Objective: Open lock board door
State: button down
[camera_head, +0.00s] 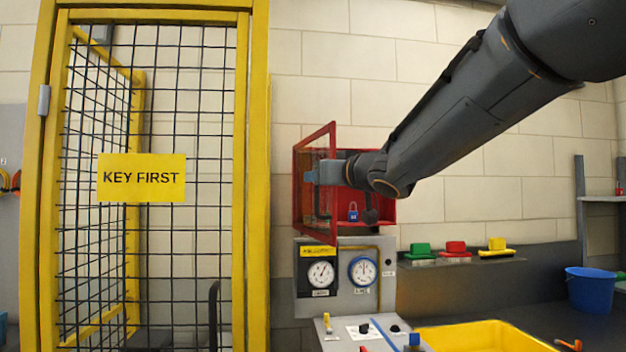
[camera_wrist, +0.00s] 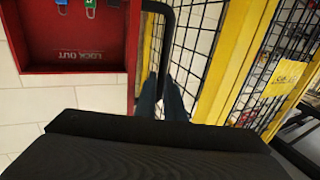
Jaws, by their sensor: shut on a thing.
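The lock board (camera_head: 381,212) is a red cabinet on the wall in the head view, right of the yellow cage. Its red-framed clear door (camera_head: 333,135) is swung out from the cabinet at its left side. A blue padlock (camera_head: 353,213) shows inside. My gripper (camera_head: 314,175) is at the door. In the wrist view my gripper (camera_wrist: 161,100) is shut on the black door handle (camera_wrist: 166,40); the exact contact is partly hidden by my wrist. The lock board's red interior (camera_wrist: 75,25) with "LOCK OUT" lettering shows at left there.
The yellow mesh cage door (camera_head: 245,200) with its "KEY FIRST" sign (camera_head: 141,177) stands close at left. A gauge panel (camera_head: 341,285) is below the board. A shelf with coloured blocks (camera_head: 456,249), a yellow tray (camera_head: 480,335) and a blue bucket (camera_head: 591,290) are at right.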

jog(key=c, duration=2.1)
grip_release()
jog(key=shift+s+d, duration=0.1)
jog(key=v, duration=0.7)
jog(key=shift+s+d, duration=0.15)
jog(key=shift+s, duration=0.15)
jog(key=shift+f, duration=0.1)
